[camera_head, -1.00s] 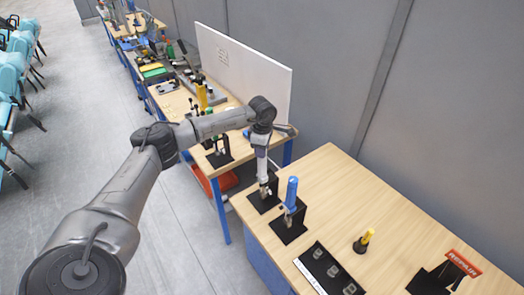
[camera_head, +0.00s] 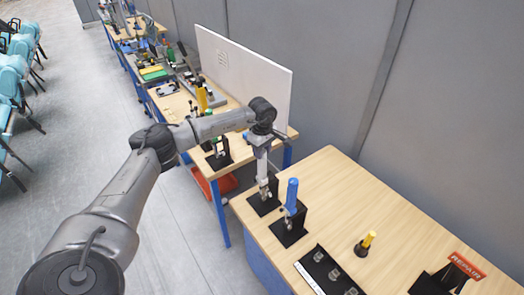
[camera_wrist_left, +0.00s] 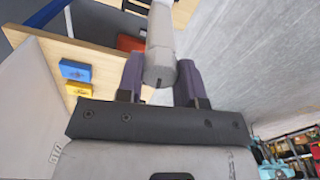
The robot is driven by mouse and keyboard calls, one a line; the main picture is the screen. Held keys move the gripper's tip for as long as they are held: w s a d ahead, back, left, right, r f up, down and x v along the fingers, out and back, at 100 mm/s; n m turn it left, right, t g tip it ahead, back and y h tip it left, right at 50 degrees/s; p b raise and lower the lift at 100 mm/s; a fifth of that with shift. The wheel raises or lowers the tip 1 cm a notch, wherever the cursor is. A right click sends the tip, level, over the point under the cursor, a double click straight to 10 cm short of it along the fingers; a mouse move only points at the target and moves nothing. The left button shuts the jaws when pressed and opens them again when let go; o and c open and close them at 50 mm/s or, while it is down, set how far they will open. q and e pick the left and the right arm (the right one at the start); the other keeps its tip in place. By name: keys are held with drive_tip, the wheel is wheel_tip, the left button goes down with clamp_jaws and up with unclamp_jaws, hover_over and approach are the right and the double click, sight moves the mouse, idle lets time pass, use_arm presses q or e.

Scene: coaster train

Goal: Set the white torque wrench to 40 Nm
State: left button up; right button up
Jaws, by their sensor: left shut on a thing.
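The white torque wrench (camera_head: 262,166) stands upright in a black stand (camera_head: 261,207) near the left end of the front table. My left gripper (camera_head: 261,148) comes down on its top end from above. In the left wrist view my left gripper (camera_wrist_left: 159,78) is shut on the wrench's pale round handle (camera_wrist_left: 161,45), with one dark finger on each side. The scale on the wrench is too small to read. My right gripper is not in view.
A blue wrench (camera_head: 291,196) stands in its own black stand close to the right of the white one. Sockets on a black tray (camera_head: 318,263), a yellow-handled tool (camera_head: 366,240) and a red REPAIR sign (camera_head: 467,265) are farther right. The table's middle is clear.

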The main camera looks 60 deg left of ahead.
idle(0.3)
use_arm(q)
drive_tip(key=o, duration=0.9)
drive_tip(key=shift+r, duration=0.15)
drive_tip(key=shift+r+b, duration=0.75)
drive_tip(key=shift+r, duration=6.05)
